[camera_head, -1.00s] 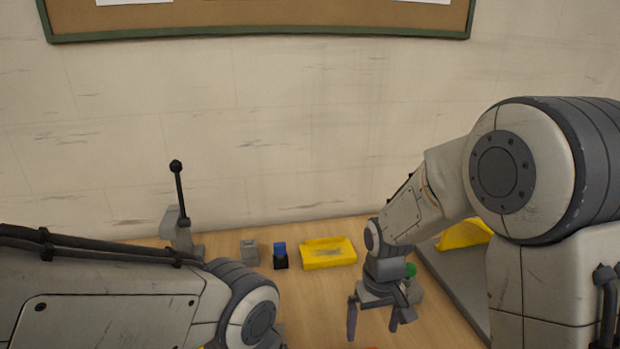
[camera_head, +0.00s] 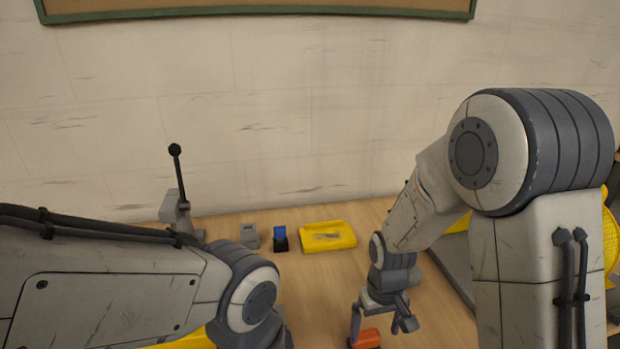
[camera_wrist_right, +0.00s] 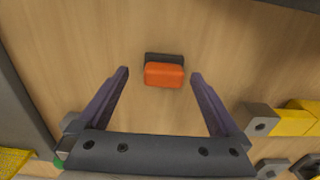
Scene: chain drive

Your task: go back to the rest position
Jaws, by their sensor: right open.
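My right gripper (camera_head: 381,327) is open and empty above the wooden table. In the right wrist view its two fingers (camera_wrist_right: 160,80) stand wide apart, with an orange and black block (camera_wrist_right: 164,74) on the table beyond and between the tips, not gripped. The orange block also shows in the head view (camera_head: 367,338), low in the picture by the fingers. My left arm comes in from the left, but its gripper is not visible in the head view.
A yellow tray (camera_head: 328,236), a blue and black part (camera_head: 280,238), a grey block (camera_head: 249,236) and a grey lever stand (camera_head: 178,205) are near the wall. Bare table (camera_head: 300,280) lies between my arms. A grey panel edge (camera_head: 452,268) is behind my right arm.

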